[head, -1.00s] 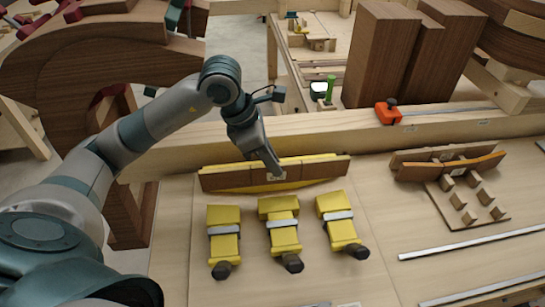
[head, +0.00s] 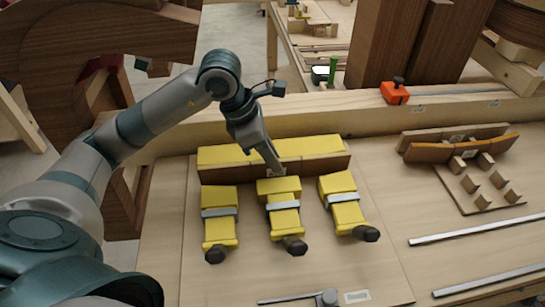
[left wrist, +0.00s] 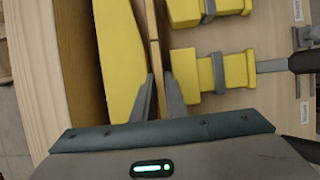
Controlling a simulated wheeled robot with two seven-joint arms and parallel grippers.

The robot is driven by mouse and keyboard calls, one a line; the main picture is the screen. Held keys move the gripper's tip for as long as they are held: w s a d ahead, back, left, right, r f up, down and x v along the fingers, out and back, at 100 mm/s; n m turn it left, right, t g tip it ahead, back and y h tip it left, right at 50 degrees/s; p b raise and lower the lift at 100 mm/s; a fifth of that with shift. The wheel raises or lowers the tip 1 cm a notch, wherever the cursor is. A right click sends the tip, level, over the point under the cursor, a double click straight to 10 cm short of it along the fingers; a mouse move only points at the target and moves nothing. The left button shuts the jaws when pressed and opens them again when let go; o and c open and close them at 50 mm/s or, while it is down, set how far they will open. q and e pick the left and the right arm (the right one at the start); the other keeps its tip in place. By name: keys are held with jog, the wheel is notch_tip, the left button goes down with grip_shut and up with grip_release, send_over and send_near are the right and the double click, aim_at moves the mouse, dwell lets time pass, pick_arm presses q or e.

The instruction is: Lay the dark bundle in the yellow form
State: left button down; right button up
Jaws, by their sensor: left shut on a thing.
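The dark bundle (head: 225,174) is a long brown strip standing on edge. It lies between the yellow form (head: 245,154) and the row of yellow clamp blocks (head: 219,229). My left gripper (head: 277,170) is shut on it near its middle. In the left wrist view the fingers (left wrist: 158,98) straddle the thin edge of the bundle (left wrist: 153,45), with the yellow form (left wrist: 120,70) to its left and yellow blocks (left wrist: 205,72) to its right. I cannot tell whether the bundle touches form, blocks or bench. My right gripper is not in view.
A wooden rail (head: 310,122) runs behind the form, with an orange clamp (head: 394,92) on it. A grey bar tool (head: 325,298) lies in front; the board ahead of the blocks is mostly clear.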

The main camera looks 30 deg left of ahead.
pick_arm(q)
jog(key=shift+f+b, duration=0.3)
jog(key=shift+b, duration=0.1)
dwell(0.8)
jog(key=c, duration=1.7)
grip_release()
jog(key=shift+r, duration=0.1)
